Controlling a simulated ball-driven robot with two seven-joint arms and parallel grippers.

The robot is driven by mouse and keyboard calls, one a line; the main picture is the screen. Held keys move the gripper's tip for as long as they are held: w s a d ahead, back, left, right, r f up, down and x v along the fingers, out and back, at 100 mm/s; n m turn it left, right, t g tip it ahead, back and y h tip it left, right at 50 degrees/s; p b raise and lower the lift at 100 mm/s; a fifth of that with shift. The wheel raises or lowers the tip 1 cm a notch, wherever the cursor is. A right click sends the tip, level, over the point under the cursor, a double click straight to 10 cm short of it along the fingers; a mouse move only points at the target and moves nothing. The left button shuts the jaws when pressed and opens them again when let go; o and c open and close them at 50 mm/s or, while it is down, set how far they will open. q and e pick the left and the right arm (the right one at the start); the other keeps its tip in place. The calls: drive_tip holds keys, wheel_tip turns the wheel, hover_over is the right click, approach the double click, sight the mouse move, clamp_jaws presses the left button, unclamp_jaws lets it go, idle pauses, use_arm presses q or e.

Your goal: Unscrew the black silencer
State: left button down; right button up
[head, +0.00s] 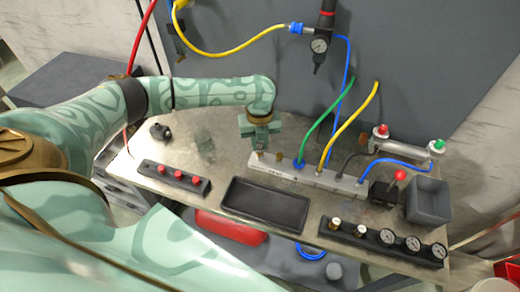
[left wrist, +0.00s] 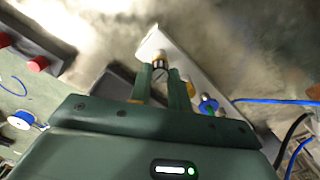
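The pale grey valve manifold (head: 318,178) lies on the metal bench. My left gripper (head: 261,149) is over its left end, pointing down. In the left wrist view my left gripper's two fingers (left wrist: 161,78) are apart, with a small dark fitting (left wrist: 160,73) with a pale part between them. This may be the black silencer; its colour and shape are blurred. I cannot tell whether the fingers press on it. A brass fitting (head: 279,157) stands just to the right on the manifold. My right gripper is not in view.
Blue, green, yellow and black hoses rise from the manifold's right part. A black tray (head: 264,204) lies in front, with a red-button strip (head: 176,178) to its left. A gauge strip (head: 384,241) and grey bin (head: 428,201) are at right. A small black part (head: 161,131) lies far left.

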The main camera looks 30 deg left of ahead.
use_arm(q)
drive_tip(key=c, duration=1.5)
unclamp_jaws()
drive_tip(key=shift+o, duration=0.2)
drive_tip(key=shift+m, duration=1.1)
drive_tip(key=m, duration=1.1)
drive_tip(key=shift+b, duration=0.3)
drive_tip(key=shift+c, duration=0.3)
